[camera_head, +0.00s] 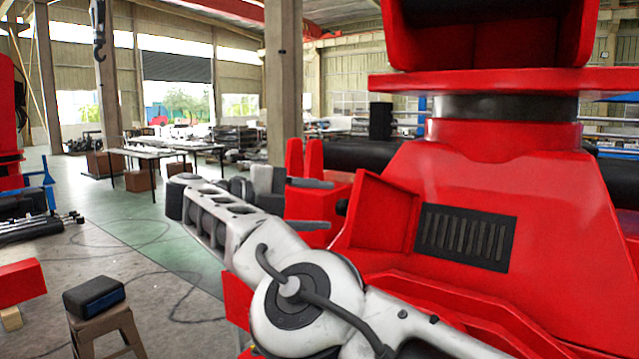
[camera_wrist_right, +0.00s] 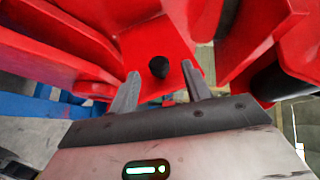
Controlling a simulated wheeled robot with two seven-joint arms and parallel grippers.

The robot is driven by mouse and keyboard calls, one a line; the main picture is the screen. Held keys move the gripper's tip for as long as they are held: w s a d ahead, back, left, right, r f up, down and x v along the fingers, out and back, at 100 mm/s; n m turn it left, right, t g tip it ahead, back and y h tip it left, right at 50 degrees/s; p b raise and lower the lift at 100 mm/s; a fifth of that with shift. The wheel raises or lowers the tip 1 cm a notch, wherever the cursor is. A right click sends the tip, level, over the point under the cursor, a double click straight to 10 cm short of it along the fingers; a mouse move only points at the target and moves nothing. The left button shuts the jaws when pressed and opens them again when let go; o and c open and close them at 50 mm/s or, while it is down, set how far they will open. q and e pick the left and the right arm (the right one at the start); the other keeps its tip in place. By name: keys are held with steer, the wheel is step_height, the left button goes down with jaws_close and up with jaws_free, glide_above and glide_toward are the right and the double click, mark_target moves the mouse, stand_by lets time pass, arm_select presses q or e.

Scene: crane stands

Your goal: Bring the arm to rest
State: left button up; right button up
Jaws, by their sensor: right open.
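My right arm reaches in from the bottom of the head view, and its white gripper (camera_head: 322,205) is in front of a large red crane stand (camera_head: 480,190). In the right wrist view the open gripper (camera_wrist_right: 160,72) faces red metal plates (camera_wrist_right: 150,38) of the stand. A round black knob (camera_wrist_right: 158,67) shows between the fingertips; whether they touch it I cannot tell. My left gripper is not in view.
A black and blue case (camera_head: 94,296) sits on a small stool (camera_head: 105,332) at lower left. Tables (camera_head: 160,152) stand farther back. A crane hook (camera_head: 98,30) hangs at upper left. The green floor (camera_head: 130,215) left of the arm is mostly clear, with cables lying on it.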

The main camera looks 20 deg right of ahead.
steer(key=shift+a, duration=0.35)
